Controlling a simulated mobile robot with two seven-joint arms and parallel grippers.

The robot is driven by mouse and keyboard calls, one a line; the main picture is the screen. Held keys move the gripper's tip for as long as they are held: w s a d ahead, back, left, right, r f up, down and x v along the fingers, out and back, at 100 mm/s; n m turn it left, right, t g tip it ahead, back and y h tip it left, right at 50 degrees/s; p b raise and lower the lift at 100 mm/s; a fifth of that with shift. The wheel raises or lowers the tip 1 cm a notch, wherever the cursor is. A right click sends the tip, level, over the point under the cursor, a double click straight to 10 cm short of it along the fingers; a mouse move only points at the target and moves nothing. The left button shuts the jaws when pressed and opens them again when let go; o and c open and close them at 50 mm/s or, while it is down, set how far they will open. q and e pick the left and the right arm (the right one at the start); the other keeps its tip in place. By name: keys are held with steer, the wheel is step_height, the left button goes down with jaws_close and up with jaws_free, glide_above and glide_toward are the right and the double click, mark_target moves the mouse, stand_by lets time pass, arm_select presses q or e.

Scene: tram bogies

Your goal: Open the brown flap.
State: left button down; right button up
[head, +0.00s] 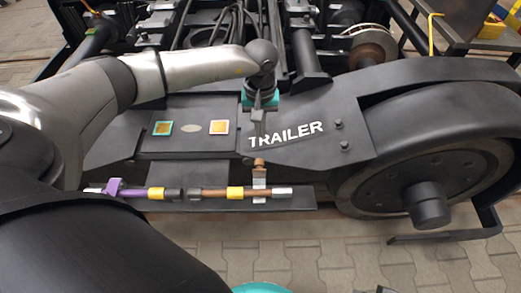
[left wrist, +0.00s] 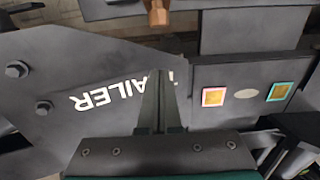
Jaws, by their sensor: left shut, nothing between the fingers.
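A small brown flap (head: 259,163) sits above the right part of the brown-and-yellow pipe, at the top of a pale metal strip. In the left wrist view the brown flap (left wrist: 158,12) shows at the top edge, partly cut off. I cannot tell how far it is turned. My left gripper (head: 260,138) is shut and empty, pointing down in front of the TRAILER lettering. Its closed fingertips (left wrist: 157,75) are just short of the flap, with a gap between them in the left wrist view. My right gripper's fingers do not show.
The brown pipe (head: 211,193) and a purple pipe (head: 134,191) run along a dark ledge. The black TRAILER frame (head: 310,150) stands behind, with raised bolts. A large wheel (head: 420,150) is at the right. Paving (head: 270,250) in front is clear.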

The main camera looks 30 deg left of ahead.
mark_target(259, 169)
arm_select(q)
steer(key=s+d+f, duration=0.1)
steer(key=s+d+f+b, duration=0.1)
steer(key=s+f, duration=0.1)
steer(key=shift+s, duration=0.15)
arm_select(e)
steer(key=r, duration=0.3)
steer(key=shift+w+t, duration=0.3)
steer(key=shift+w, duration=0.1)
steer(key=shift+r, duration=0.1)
